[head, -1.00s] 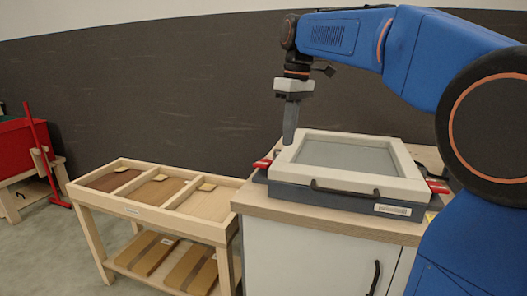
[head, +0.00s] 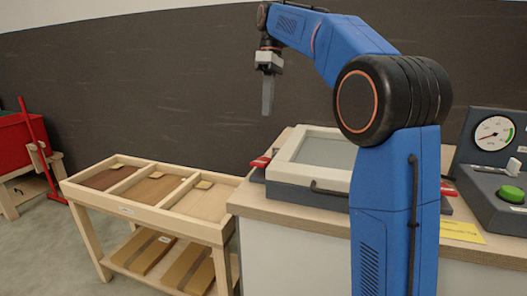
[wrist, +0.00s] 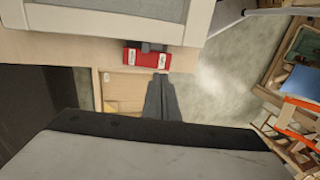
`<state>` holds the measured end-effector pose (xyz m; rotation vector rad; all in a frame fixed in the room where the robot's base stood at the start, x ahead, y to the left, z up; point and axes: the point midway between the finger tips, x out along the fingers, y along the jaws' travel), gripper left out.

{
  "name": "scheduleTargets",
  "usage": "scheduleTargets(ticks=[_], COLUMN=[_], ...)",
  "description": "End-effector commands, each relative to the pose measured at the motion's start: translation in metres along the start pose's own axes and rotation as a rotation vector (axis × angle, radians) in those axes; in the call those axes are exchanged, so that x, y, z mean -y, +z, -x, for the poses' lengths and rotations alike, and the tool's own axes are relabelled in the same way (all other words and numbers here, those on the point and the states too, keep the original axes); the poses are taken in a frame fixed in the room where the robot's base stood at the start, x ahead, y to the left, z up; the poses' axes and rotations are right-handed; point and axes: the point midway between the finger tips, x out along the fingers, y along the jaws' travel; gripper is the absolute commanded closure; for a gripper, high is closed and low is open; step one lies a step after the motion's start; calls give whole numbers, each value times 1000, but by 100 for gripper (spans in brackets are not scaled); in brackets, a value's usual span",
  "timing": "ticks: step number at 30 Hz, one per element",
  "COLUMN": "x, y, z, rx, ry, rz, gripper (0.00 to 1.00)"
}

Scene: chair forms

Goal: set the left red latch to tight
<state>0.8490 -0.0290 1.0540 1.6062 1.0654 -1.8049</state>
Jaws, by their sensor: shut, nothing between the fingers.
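The left red latch (head: 260,161) sits at the left side of the press-like box (head: 285,160) with a pale frame and grey top panel. In the wrist view the red latch (wrist: 147,60) lies flat by the box edge, with a dark grey piece at its middle and small white labels too small to read. My gripper (head: 267,113) is shut and empty, pointing down above the latch in the head view. In the wrist view the fingertips (wrist: 160,76) appear just beside the latch's right end, apart from it in height. The right red latch (head: 448,189) is partly hidden behind my arm.
The box stands on a wooden-topped cabinet (head: 250,203). A control unit with a gauge (head: 494,133), a white lever and a green button stands at the right. A wooden rack with sectioned trays (head: 150,207) is left of the cabinet. The air around the gripper is clear.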

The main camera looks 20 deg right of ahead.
Motion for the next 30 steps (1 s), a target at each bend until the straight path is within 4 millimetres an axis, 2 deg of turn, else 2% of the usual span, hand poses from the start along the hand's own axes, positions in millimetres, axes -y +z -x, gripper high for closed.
scheduleTargets(ticks=[6,11,30], x=[0,0,0], y=[0,0,0], z=[-2,-17,-122], rx=[0,1,1], ry=[0,-1,-1], rz=[-1,-1,-1], gripper=[100,100,100])
